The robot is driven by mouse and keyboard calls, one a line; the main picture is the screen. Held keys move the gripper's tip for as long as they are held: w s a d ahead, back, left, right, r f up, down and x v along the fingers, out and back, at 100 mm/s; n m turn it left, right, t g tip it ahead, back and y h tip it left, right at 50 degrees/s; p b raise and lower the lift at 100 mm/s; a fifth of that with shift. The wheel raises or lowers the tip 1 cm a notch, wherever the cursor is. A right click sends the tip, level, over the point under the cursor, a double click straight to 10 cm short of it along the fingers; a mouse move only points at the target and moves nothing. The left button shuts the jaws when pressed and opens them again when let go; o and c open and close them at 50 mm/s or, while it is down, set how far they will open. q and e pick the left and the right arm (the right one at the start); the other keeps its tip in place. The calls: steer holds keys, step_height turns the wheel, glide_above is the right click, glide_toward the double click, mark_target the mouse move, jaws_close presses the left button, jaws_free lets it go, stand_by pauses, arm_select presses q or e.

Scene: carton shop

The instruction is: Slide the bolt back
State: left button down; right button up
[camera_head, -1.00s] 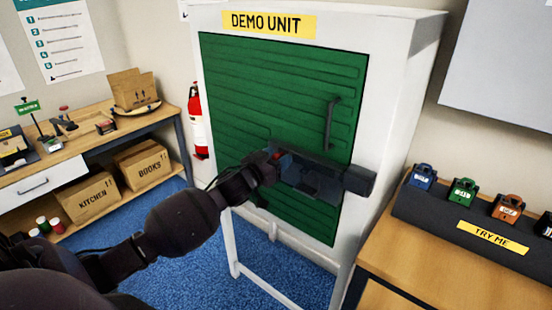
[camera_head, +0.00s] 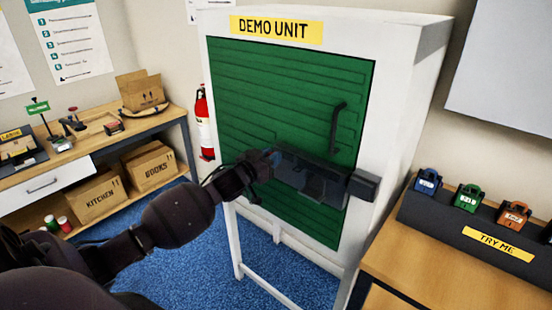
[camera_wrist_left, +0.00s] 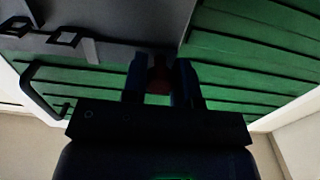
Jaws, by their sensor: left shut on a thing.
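The bolt (camera_head: 312,176) is a dark grey assembly across the lower half of the green door (camera_head: 285,85). A dark block (camera_head: 362,186) sits on the white frame at its right end. My left gripper (camera_head: 266,160) is at the bolt's left end. In the left wrist view, my left gripper's two fingers (camera_wrist_left: 159,82) are shut on a red knob (camera_wrist_left: 158,86), mostly hidden between them. The head view does not show clearly how far the bar reaches into the block. My right gripper is not in view.
A dark door handle (camera_head: 337,127) stands out above the bolt. The white cabinet (camera_head: 405,90) stands on legs. A bench with small padlocks (camera_head: 467,198) is at right, and a workbench with cartons (camera_head: 95,198) is at left. Blue floor lies between.

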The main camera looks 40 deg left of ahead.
arm_select(q)
steer(key=shift+a, duration=0.15)
steer(key=c, duration=0.9)
jaws_free()
steer(key=shift+a, duration=0.15)
steer(key=s, duration=1)
steer(key=shift+s+a, duration=0.3)
steer(key=shift+s, duration=0.1)
